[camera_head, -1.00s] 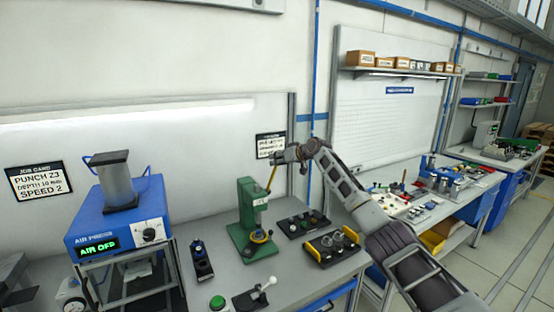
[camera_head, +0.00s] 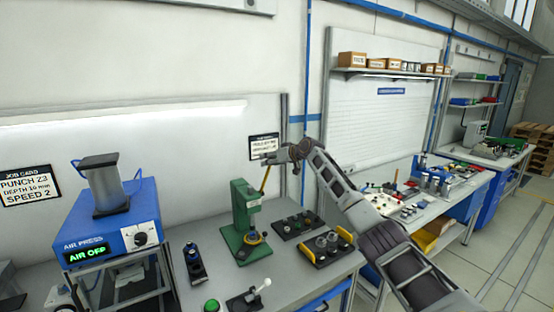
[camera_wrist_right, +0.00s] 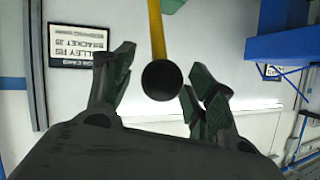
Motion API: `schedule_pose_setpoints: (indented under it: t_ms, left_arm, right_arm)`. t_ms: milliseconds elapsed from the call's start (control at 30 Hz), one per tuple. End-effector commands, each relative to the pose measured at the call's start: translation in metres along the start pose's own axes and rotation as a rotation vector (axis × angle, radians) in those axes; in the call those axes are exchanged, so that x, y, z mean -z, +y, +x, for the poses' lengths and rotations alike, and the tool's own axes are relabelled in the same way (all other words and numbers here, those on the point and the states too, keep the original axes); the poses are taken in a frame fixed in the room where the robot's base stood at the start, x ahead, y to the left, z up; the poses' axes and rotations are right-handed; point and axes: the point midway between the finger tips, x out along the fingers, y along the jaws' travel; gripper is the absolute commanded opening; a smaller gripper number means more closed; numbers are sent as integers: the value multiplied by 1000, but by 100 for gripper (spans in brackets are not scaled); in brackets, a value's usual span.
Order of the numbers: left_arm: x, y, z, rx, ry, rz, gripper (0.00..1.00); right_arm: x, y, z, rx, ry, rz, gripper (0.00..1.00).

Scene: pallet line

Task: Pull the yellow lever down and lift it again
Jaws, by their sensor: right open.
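The yellow lever (camera_head: 266,178) rises from the side of the green press (camera_head: 240,215) on the bench, tilted slightly to the right at its top. In the right wrist view the yellow rod (camera_wrist_right: 156,35) ends in a round black knob (camera_wrist_right: 161,80), which sits between my right gripper's two spread fingers. My right gripper (camera_head: 282,155) is at the lever's top end; it also shows in the right wrist view (camera_wrist_right: 155,88), open, with a gap visible on both sides of the knob. My left gripper is not in view.
The blue air press (camera_head: 110,225) stands at the left. Trays with small parts (camera_head: 327,246) sit right of the green press. A small white-knobbed lever (camera_head: 262,287) and a green button (camera_head: 211,305) are at the bench front. A job card (camera_head: 264,146) hangs behind my gripper.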

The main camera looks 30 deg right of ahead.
Motion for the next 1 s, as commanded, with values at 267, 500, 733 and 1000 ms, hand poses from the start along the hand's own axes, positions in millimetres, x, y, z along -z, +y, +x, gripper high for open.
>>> schedule_pose_setpoints:
  t_ms: [267, 500, 733, 1000]
  left_arm:
    - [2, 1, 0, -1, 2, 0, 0]
    - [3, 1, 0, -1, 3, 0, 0]
    - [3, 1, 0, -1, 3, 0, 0]
    - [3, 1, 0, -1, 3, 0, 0]
  right_arm:
    - [-1, 1, -8, 1, -1, 1, 56]
    - [-1, 1, -24, 0, -1, 0, 56]
    - [-1, 1, -42, 0, -1, 0, 56]
    - [-1, 1, -65, -1, -1, 0, 56]
